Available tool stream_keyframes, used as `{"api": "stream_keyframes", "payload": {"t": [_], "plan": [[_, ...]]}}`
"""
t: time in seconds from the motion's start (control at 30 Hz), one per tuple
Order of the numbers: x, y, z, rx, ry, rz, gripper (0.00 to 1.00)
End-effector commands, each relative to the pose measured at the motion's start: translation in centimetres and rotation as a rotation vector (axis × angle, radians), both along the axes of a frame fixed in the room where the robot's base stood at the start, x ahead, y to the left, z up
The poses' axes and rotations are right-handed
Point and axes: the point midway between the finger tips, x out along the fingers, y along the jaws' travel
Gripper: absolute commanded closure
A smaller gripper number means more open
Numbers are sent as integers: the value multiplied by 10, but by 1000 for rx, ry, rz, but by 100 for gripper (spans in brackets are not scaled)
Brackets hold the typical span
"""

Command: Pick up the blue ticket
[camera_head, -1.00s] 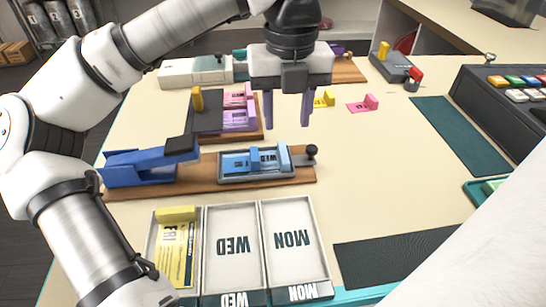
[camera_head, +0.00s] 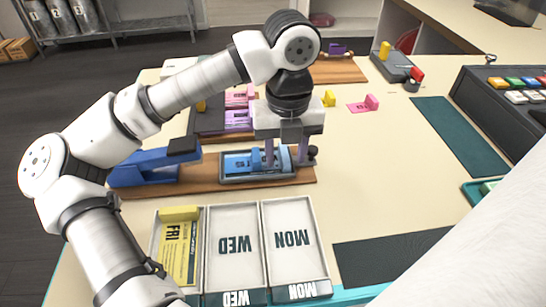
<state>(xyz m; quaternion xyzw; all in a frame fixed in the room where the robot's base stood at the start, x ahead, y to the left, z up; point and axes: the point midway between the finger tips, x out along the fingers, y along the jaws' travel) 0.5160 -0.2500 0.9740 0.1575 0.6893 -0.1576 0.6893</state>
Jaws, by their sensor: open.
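The blue ticket (camera_head: 236,163) lies in a small grey tray (camera_head: 230,181) on a wooden board (camera_head: 200,188), right of a blue stapler-like device. A raised light-blue block (camera_head: 257,158) stands on the ticket. My gripper (camera_head: 286,165) points down over the right part of this tray, its two fingers apart with nothing visible between them. The left finger is close beside the blue block, and the right finger is near the black knob (camera_head: 312,152). The fingers hide part of the ticket; I cannot tell whether they touch it.
The blue stapler-like device (camera_head: 145,168) stands left of the tray. In front are FRI, WED (camera_head: 233,245) and MON (camera_head: 288,240) trays; FRI holds a yellow ticket (camera_head: 178,250). Pink tickets lie behind my gripper. The table centre-right is clear.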

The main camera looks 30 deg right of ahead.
Motion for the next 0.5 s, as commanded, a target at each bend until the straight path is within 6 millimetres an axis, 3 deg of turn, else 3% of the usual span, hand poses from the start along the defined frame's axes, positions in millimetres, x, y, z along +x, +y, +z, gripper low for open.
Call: {"api": "stream_keyframes", "payload": {"t": [0.07,0.33,0.5], "plan": [[0,0,0,0,0,0,62],[0,0,0,0,0,0,97],[0,0,1,0,0,0,100]]}}
